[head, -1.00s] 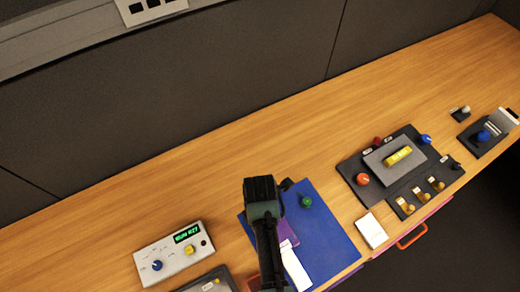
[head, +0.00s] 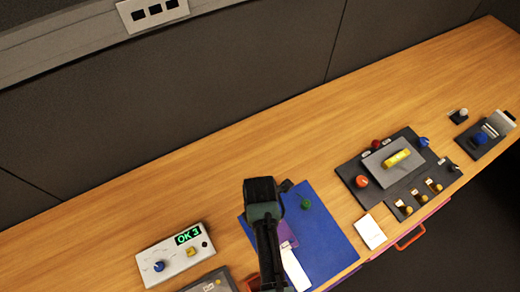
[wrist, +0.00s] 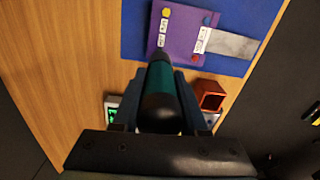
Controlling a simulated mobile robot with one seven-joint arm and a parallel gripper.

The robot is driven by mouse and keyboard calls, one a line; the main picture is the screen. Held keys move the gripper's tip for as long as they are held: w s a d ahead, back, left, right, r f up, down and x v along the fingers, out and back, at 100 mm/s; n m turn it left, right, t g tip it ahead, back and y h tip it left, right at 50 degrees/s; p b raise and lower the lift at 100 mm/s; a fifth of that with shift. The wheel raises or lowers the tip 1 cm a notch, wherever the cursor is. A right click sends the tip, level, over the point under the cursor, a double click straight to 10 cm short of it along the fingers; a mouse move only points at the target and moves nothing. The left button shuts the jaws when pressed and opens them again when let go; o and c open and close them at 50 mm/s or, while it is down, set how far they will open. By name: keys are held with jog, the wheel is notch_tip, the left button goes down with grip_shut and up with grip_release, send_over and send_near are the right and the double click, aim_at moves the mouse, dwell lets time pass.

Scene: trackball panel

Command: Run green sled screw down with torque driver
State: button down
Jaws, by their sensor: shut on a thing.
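My gripper (wrist: 158,92) is shut on the torque driver (wrist: 158,108), a black and teal tool, in the wrist view. The driver's tip points at the near left corner of a purple sled plate (wrist: 182,38) on a blue mat (wrist: 240,10). A yellow screw (wrist: 166,13), a blue screw (wrist: 207,20) and a red screw (wrist: 195,58) show on the sled. The driver covers the near left corner, and no green screw shows there. In the head view a green knob-like piece (head: 306,204) stands on the mat; my arm hides the driver.
A white controller box (head: 172,258) at the lower left reads "OK 3" in green. A red-orange square holder (wrist: 211,96) stands right of the driver. A dark panel (head: 395,170) with knobs and a white card (head: 370,232) lie to the right. The desk behind the mat is clear.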

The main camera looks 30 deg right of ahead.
notch_tip(320, 180, up, 5)
jog(key=p, duration=0.4)
jog(key=shift+f, duration=0.15)
